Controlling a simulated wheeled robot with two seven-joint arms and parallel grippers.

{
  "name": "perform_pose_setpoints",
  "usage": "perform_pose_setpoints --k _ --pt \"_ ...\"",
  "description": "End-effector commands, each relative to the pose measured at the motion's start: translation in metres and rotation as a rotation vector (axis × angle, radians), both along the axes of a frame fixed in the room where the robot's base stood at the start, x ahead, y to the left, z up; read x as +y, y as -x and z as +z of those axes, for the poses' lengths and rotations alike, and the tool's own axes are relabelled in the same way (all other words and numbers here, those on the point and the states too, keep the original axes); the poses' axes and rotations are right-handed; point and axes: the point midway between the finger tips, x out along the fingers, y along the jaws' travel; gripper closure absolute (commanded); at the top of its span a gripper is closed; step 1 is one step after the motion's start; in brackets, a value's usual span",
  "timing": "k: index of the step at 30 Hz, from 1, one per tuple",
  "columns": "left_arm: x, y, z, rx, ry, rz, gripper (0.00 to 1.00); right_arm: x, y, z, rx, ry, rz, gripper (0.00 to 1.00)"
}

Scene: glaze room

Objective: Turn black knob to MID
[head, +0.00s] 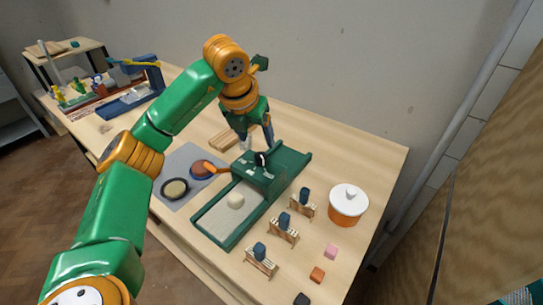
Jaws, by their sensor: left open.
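The black knob (260,159) is on the front of a green box (268,178) that stands on the wooden table. Small pale marks flank the knob, too small to read, so I cannot tell which setting it points to. My left gripper (256,146) reaches down from above, just behind and above the knob, with its fingers apart. The fingers partly overlap the box's back area, and I cannot tell whether they touch the knob. My right gripper is not in view.
A green-rimmed tray (206,243) with a pale lump (235,201) extends in front of the box. Several wooden stands with blue tops (283,231) and an orange pot (348,205) are to the right. A grey mat (175,165) with round dishes lies left.

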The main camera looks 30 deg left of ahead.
Motion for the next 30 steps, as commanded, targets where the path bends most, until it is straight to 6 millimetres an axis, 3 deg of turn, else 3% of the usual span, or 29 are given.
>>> perform_pose_setpoints --k 2,13,22,23,30 --pt "0.000 0.000 -0.010 0.000 0.000 0.000 0.29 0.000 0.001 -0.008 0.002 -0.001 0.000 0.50" --pt "0.004 -0.023 -0.063 0.004 0.002 -0.002 0.29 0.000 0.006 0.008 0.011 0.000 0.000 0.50" --pt "0.004 -0.026 -0.072 0.000 0.001 -0.003 0.29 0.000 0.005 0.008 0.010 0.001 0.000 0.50" --pt "0.004 -0.026 -0.072 0.000 0.001 -0.004 0.34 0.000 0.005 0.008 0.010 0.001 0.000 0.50" --pt "0.004 -0.026 -0.072 0.000 0.001 -0.003 0.99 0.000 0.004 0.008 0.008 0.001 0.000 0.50"
